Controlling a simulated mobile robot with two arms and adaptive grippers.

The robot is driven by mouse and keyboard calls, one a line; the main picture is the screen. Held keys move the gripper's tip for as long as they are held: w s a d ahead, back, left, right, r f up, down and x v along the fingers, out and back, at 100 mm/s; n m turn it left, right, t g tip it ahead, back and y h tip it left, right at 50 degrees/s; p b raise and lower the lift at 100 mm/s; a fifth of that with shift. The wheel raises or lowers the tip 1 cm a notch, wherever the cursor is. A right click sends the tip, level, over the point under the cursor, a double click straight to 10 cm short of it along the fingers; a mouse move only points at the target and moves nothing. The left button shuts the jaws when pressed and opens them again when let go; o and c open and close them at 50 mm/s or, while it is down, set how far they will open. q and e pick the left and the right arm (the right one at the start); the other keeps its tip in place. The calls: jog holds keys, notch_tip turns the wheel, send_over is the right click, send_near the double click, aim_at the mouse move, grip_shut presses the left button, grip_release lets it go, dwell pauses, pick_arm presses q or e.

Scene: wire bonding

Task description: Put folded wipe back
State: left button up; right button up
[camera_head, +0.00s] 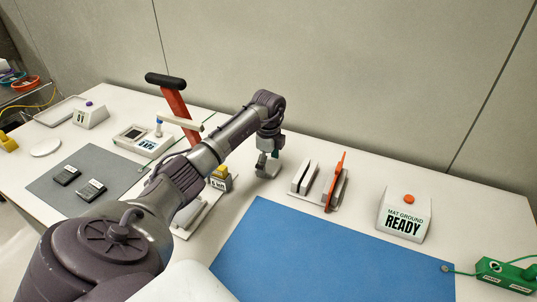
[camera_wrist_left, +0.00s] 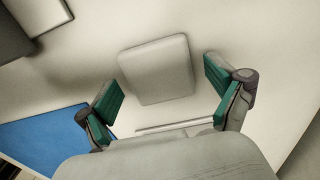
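A pale grey, rounded-square pad that looks like the folded wipe (camera_wrist_left: 156,69) lies on the white surface in the left wrist view, between and beyond my fingertips. My left gripper (camera_wrist_left: 163,96) is open, with a green-padded finger on each side and a visible gap to the pad. In the head view my left gripper (camera_head: 267,160) points down at the back of the table, left of a white slotted holder (camera_head: 303,178). The pale pad there is partly hidden by the fingers. My right gripper is not in view.
A blue mat (camera_head: 330,260) covers the front middle. An orange-handled tool (camera_head: 335,182) stands right of the holder, then a white MAT GROUND READY box (camera_head: 404,214). A green clip box (camera_head: 505,273) is far right. A grey mat (camera_head: 60,190) lies left. The wall closes off the back.

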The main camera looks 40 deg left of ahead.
aim_at(269, 166)
pick_arm(q)
jog(key=shift+r, duration=0.15)
jog(key=shift+r, duration=0.25)
notch_tip(269, 166, up, 12)
jog(key=p, duration=1.1)
jog(key=shift+f, duration=0.15)
jog(key=shift+d+f, duration=0.1)
jog(key=shift+f, duration=0.05)
